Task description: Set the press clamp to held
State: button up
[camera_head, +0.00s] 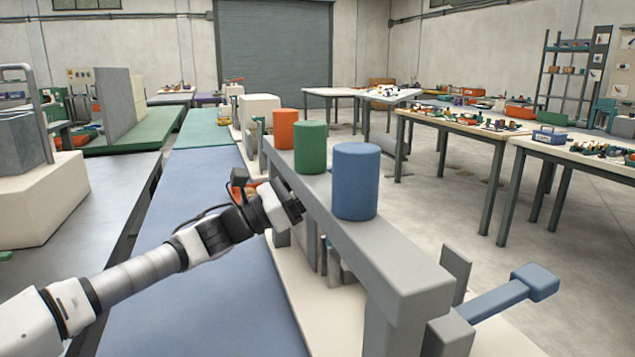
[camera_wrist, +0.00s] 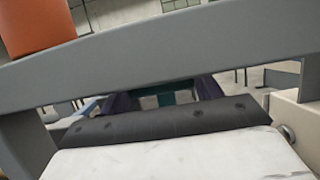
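I cannot pick out with certainty which part is the press clamp. The machine has a long grey beam (camera_head: 372,250) with an orange cylinder (camera_head: 285,129), a green cylinder (camera_head: 310,148) and a blue cylinder (camera_head: 355,181) on top. A blue-ended lever (camera_head: 535,282) sticks out at its near right. My gripper (camera_head: 293,206) is at the left side of the beam, below the orange and green cylinders. In the wrist view, the beam (camera_wrist: 170,45) crosses in front and the orange cylinder (camera_wrist: 30,25) is upper left.
Grey upright plates (camera_head: 333,265) stand under the beam on a cream base (camera_head: 318,310). A blue surface (camera_head: 205,290) lies left of the machine. Tables with small parts (camera_head: 470,125) stand at the right. The floor (camera_head: 440,215) between is clear.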

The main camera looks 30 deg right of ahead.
jog(key=c, duration=0.7)
jog(key=shift+s+d+r, duration=0.1)
jog(key=shift+s+d, duration=0.15)
jog(key=shift+d, duration=0.7)
jog(key=shift+s+d, duration=0.25)
jog(key=shift+d, duration=0.65)
jog(key=o, duration=1.4)
jog(key=b+v, duration=0.1)
jog(key=v, duration=1.3)
jog(key=shift+s+d, duration=0.1)
